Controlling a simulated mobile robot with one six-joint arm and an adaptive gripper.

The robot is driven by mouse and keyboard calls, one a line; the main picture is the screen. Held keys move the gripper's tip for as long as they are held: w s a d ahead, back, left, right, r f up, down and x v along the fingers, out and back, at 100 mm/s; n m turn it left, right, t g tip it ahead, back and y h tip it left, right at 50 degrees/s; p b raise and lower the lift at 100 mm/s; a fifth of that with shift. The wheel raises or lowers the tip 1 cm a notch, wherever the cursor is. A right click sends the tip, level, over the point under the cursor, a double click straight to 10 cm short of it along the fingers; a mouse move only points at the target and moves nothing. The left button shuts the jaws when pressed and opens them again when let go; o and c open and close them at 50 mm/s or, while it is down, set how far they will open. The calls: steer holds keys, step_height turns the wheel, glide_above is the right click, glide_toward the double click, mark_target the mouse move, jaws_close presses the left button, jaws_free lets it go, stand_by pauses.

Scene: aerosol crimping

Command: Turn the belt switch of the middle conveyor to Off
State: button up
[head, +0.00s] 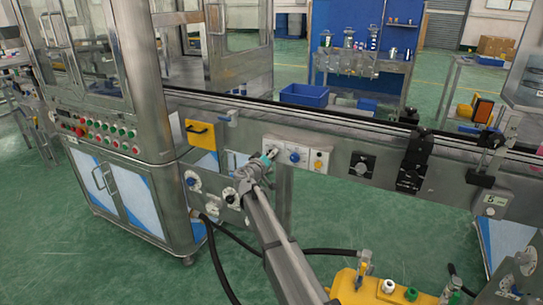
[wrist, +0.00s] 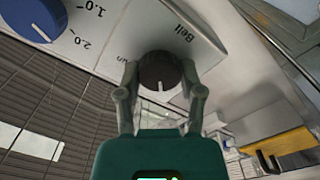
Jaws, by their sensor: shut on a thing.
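The belt switch is a round dark knob (wrist: 160,72) with a white pointer line, on a pale panel with partly readable lettering, in the wrist view. The line points down in that picture, toward my gripper's body. My gripper (wrist: 160,84) has one finger on each side of the knob and is shut on it. In the head view my gripper (head: 269,156) reaches the left plate (head: 271,141) of a row of controls on the conveyor's side (head: 340,140) and mostly hides the knob there. Part of the lettering by the knob is cut off or hidden.
A blue dial (head: 295,157) and a yellow button box (head: 318,162) sit just right of the switch. A black dial (head: 362,164) is further right. A steel cabinet with buttons (head: 105,134) stands left. A yellow case (head: 375,290) is at the bottom.

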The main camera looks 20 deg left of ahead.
steer(key=shift+n, duration=1)
steer(key=o, duration=1.2)
steer(key=shift+s, duration=0.1)
steer(key=s, duration=0.8)
steer(key=s+a, duration=0.1)
steer(key=s, duration=0.2)
steer(key=shift+s, duration=0.4)
